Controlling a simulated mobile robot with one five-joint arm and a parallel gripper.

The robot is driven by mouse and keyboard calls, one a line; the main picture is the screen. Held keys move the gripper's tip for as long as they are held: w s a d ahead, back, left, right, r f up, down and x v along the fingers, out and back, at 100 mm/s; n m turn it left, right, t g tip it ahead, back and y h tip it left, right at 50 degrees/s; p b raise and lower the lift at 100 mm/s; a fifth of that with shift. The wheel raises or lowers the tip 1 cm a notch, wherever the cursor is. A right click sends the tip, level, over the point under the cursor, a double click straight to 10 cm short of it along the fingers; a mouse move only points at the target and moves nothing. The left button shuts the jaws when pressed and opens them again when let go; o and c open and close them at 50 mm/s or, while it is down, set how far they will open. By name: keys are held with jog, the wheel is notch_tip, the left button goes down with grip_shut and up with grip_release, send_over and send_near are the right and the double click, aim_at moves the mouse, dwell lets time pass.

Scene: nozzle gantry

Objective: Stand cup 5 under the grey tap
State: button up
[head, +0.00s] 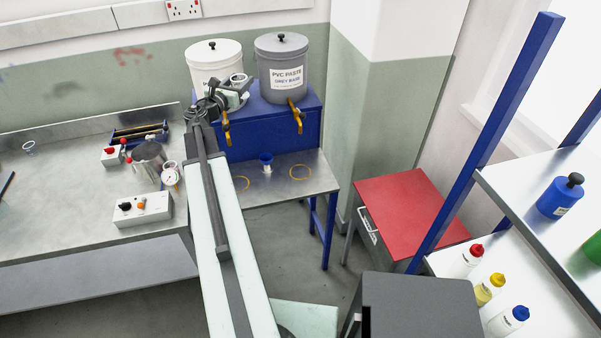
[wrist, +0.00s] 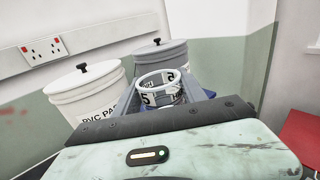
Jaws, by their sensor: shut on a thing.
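Cup 5 (wrist: 158,92), a clear cup with a black 5 on a white label, is held in my gripper (wrist: 158,97). In the head view the cup (head: 238,79) and my gripper (head: 232,95) are raised in front of the white bucket, above the bench. The grey bucket (head: 281,75), labelled PVC paste grey base, stands on the blue stand to the right. Its yellow tap (head: 297,116) hangs at the stand's front.
The white bucket (head: 206,57) has another tap (head: 227,127) and ring mark (head: 242,184). A small blue-and-white item (head: 266,161) stands between the rings. A red-topped cabinet (head: 405,205) and bottle shelves are at right. The left bench (head: 80,195) carries instruments.

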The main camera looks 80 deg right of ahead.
jog(key=s+a+f+m+g+b, duration=0.1)
jog(key=s+a+f+g+b, duration=0.1)
jog(key=s+f+b, duration=0.4)
jog(key=s+a+f+m+g+y+b, duration=0.1)
jog(key=s+a+f+b, duration=0.2)
jog(key=f+b, duration=1.4)
jog(key=s+a+f+m+g+y+b, duration=0.1)
jog(key=s+a+f+g+b, duration=0.1)
jog(key=s+f+b, duration=0.7)
notch_tip(320, 180, down, 5)
jog(key=b, duration=0.3)
jog(key=shift+s+a+m+g, duration=0.15)
jog(key=shift+a+m+g, duration=0.15)
jog(key=shift+a+m, duration=0.1)
